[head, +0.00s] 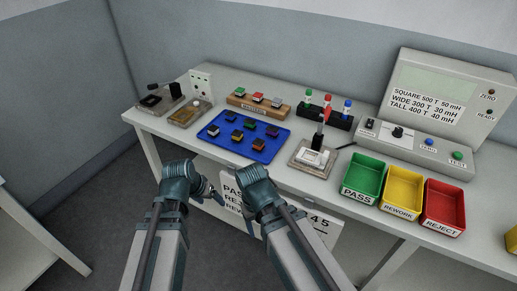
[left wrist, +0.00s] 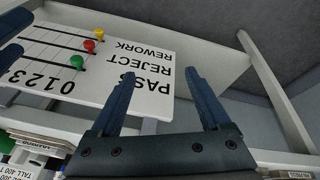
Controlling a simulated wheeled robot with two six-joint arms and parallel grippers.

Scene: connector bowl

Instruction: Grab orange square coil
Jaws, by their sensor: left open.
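Several small dark coils with coloured sides lie spread on a blue tray (head: 262,156) on the table in the head view. One coil (head: 237,135) near the tray's middle has a yellowish or orange side; the coils are too small to tell surely which is the orange square one. My left gripper (head: 217,192) is in front of the table edge, below and apart from the tray. In the left wrist view its two fingers (left wrist: 160,74) stand apart with nothing between them. My right gripper (head: 252,174) is beside it at the table front; its fingers do not show clearly.
Green PASS (head: 361,193), yellow REWORK (head: 399,205) and red REJECT (head: 443,218) bins stand at right, before a grey tester (head: 408,145). A scale-like fixture (head: 311,159) stands right of the tray. A lettered board with coloured beads (left wrist: 120,60) hangs at the table front.

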